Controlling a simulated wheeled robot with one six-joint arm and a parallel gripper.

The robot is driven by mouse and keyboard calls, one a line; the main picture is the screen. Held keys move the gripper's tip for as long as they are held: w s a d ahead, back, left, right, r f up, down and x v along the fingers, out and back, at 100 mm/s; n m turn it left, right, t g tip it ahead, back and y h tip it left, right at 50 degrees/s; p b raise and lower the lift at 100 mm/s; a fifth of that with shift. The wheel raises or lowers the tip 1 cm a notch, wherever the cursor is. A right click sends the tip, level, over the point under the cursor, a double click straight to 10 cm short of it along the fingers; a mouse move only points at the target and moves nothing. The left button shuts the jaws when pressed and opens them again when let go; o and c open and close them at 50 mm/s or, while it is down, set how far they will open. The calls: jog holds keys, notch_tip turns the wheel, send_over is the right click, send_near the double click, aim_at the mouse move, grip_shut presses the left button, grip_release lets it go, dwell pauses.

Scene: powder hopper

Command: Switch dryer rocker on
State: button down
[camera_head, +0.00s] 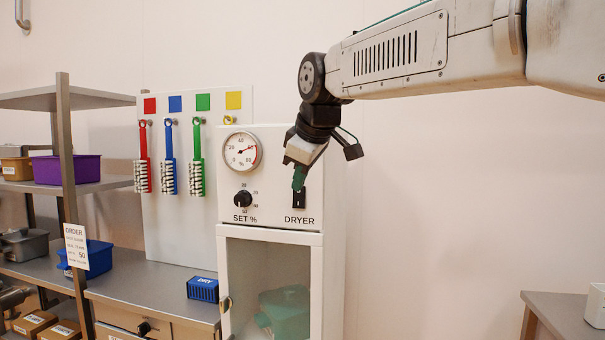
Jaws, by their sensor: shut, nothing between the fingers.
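The dryer rocker (299,199) is a small dark switch on the front of the white cabinet (273,187), just above the printed word DRYER. My gripper (298,184) is shut and empty, with its green fingertips pointing down at the top of the rocker. The fingers cover the rocker's upper part. I cannot tell whether they touch it or which way the rocker is tipped.
Left of the rocker are a round dial gauge (242,152) and a black SET % knob (243,196). Below is a glass door (267,285) with a green item behind it. Brushes hang on a white board (180,220) further left. The wall to the right is clear.

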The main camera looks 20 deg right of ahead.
aim_at(298, 198)
jog(key=w+f, duration=0.2)
jog(key=w+d+f, duration=0.1)
jog(key=w, duration=0.1)
jog(key=w+f, duration=0.2)
jog(key=shift+w+d+f, duration=0.1)
jog(key=shift+d+f, duration=0.2)
jog(key=shift+d, duration=0.05)
jog(key=shift+w+d, duration=0.2)
jog(key=shift+w, duration=0.1)
